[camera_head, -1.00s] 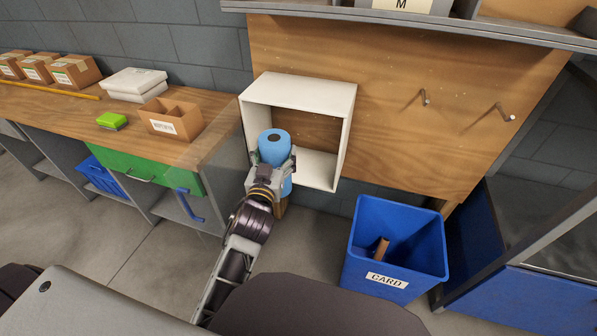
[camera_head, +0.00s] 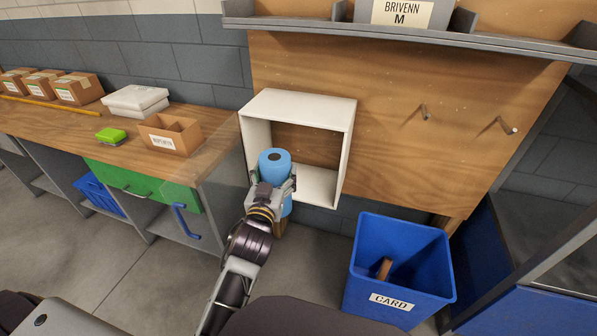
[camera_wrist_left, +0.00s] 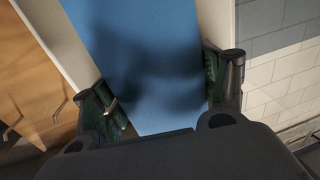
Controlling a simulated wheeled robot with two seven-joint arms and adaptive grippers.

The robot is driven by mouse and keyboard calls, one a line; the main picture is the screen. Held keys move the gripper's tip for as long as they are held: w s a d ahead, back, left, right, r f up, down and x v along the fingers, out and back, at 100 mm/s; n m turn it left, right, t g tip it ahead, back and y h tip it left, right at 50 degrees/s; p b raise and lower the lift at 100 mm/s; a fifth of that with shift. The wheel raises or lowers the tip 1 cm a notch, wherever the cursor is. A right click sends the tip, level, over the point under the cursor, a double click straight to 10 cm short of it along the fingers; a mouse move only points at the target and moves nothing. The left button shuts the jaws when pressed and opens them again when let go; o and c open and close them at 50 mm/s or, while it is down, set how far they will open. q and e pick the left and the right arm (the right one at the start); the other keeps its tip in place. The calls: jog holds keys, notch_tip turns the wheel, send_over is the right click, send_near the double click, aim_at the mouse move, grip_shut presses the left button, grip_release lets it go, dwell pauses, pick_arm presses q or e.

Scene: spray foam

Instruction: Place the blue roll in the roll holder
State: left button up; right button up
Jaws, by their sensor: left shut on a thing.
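The blue roll (camera_head: 275,165) stands roughly upright in my left gripper (camera_head: 270,195), its dark core hole facing up. The left wrist view shows the blue roll (camera_wrist_left: 148,60) filling the space between the two fingers of the gripper (camera_wrist_left: 165,98), which is shut on it. The white open-fronted box (camera_head: 345,150) on the wooden panel, which seems to be the roll holder, is just behind the roll. The roll overlaps its left front opening in the head view; I cannot tell whether it is inside or in front. My right gripper is not in view.
A blue bin (camera_head: 400,265) labelled CARD, with a brown tube (camera_head: 385,268) inside, stands on the floor at right. Two metal pegs stick out of the wooden panel (camera_head: 390,150). A shelf (camera_head: 420,38) runs above the white box. A workbench (camera_head: 80,125) with boxes is at left.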

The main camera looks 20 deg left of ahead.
pick_arm(q)
jog(key=w+f+b, duration=0.2)
jog(key=w+f, duration=0.1)
jog(key=w, duration=1.6)
jog(key=shift+w+d+b, duration=0.2)
jog(key=shift+d+b, duration=0.15)
jog(key=shift+b, duration=0.05)
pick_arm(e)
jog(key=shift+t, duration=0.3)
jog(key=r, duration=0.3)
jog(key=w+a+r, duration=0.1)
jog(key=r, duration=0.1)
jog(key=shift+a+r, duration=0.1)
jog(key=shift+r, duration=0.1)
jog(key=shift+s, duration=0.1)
